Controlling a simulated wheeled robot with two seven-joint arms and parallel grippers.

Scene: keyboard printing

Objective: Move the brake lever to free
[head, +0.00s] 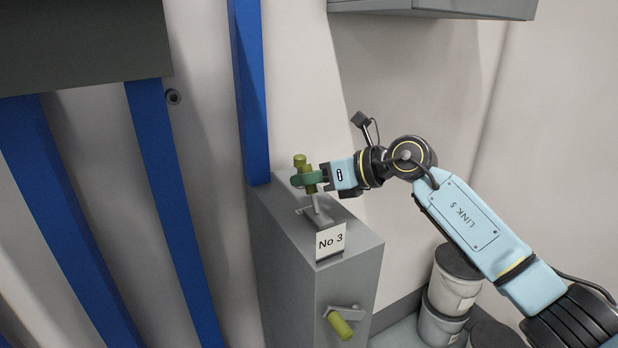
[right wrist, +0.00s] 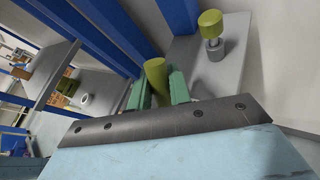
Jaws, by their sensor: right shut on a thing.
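The brake lever (head: 300,160) has an olive-green cylindrical grip and stands on top of a grey cabinet marked "No 3" (head: 331,240). Its metal stem rises from a slot in the cabinet top. My right gripper (head: 309,179) reaches in from the right, with its green fingers shut around the grip. In the right wrist view the olive grip (right wrist: 156,82) sits between the two green fingers (right wrist: 158,90). The fingers hide part of the grip. My left gripper is in no view.
A second olive handle (head: 339,325) on a crank sticks out of the cabinet's front. Blue posts (head: 249,90) stand behind and left of the cabinet. Stacked grey buckets (head: 450,285) stand on the right below my arm. A grey box (head: 440,8) hangs on the wall above.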

